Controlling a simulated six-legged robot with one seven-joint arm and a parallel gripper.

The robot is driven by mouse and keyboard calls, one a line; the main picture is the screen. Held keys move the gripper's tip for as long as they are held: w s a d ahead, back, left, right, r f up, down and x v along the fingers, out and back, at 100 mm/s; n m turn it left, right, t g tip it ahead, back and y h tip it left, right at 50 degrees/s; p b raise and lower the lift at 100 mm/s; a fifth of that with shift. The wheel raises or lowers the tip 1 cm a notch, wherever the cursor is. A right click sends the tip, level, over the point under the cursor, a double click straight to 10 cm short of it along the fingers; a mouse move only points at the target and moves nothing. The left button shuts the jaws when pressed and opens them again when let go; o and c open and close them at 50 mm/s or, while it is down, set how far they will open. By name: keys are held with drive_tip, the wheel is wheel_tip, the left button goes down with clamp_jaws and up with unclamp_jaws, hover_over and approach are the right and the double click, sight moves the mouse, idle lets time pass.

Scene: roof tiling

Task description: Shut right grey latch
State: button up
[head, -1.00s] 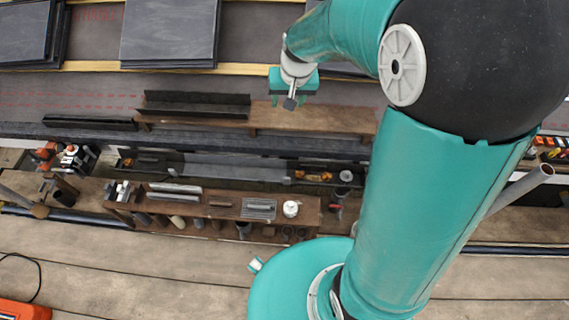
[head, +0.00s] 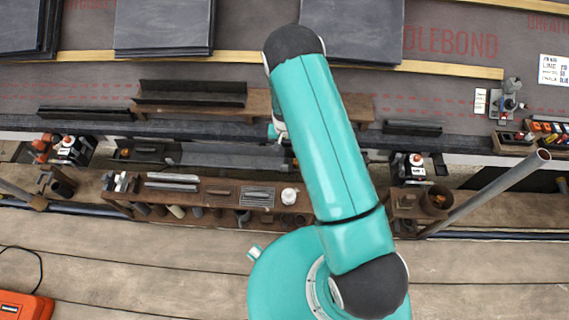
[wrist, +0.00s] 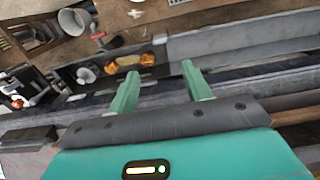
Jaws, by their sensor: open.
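I cannot clearly make out a grey latch. A black-and-white device with a red-orange top (head: 411,166) stands at the right end of the gutter strip in the head view. A similar device (head: 68,150) stands at the left end. The grey gutter (head: 225,155) runs between them, partly hidden by my arm, and also shows in the wrist view (wrist: 240,38). My gripper (wrist: 160,66) is open and empty, its two green fingers apart over the gutter area. An orange-brown item (wrist: 130,62) lies beyond the left fingertip. In the head view my arm mostly hides the gripper.
A brown bench (head: 215,192) with small tools and a white pot (head: 290,196) lies in front of the gutter. A grey pole (head: 500,190) slants up at the right. Dark slates (head: 165,25) lie on the roof behind. An orange case (head: 25,305) sits front left.

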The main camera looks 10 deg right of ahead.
sight(284, 169)
wheel_tip(284, 169, down, 14)
drive_tip(key=shift+r, duration=0.1)
idle(0.5)
drive_tip(key=shift+c, duration=0.4)
drive_tip(key=c, duration=0.9)
